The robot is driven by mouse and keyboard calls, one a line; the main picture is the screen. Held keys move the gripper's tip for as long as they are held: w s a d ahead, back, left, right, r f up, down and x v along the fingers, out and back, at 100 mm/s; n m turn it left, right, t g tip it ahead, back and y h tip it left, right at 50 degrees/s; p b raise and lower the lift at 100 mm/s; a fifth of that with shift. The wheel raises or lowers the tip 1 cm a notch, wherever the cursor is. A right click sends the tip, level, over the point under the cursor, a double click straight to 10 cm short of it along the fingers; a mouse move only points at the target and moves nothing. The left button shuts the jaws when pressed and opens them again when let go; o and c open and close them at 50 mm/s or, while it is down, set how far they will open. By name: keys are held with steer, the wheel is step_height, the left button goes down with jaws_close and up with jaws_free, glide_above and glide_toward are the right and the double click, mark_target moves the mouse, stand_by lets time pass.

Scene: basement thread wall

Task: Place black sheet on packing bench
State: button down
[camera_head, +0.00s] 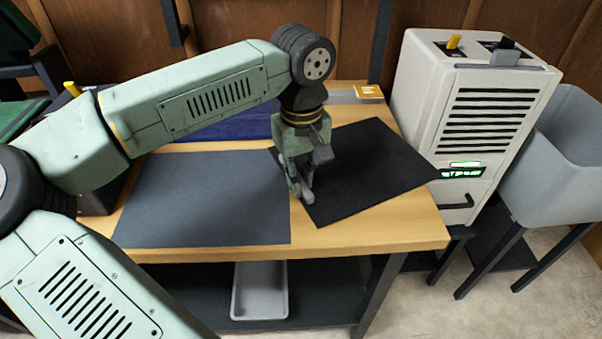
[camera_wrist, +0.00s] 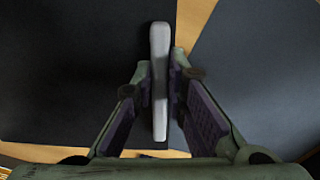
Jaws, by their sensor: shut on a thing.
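The black sheet (camera_head: 366,168) is over the right part of the wooden packing bench (camera_head: 395,233), turned at an angle, its right corner reaching past the bench edge. I cannot tell whether it lies flat or slightly raised. My gripper (camera_head: 302,186) points down at the sheet's left edge. It is shut on a light grey bar (camera_wrist: 160,60) at that edge, which looks like the sheet's grip. In the wrist view the black sheet (camera_wrist: 70,70) fills the left side. The fingers hide part of the edge.
A white machine (camera_head: 480,120) and a grey bin (camera_head: 565,150) stand right. A small orange-topped item (camera_head: 369,91) sits at the back. A grey tray (camera_head: 260,290) is below.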

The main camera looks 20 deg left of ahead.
steer(key=shift+f, duration=0.1)
steer(key=c, duration=2.1)
jaws_free()
steer(key=shift+f, duration=0.1)
steer(key=o, duration=0.5)
step_height(320, 180, up, 12)
steer(key=shift+r+b, duration=0.2)
steer(key=shift+b, duration=0.1)
steer(key=shift+d, duration=0.1)
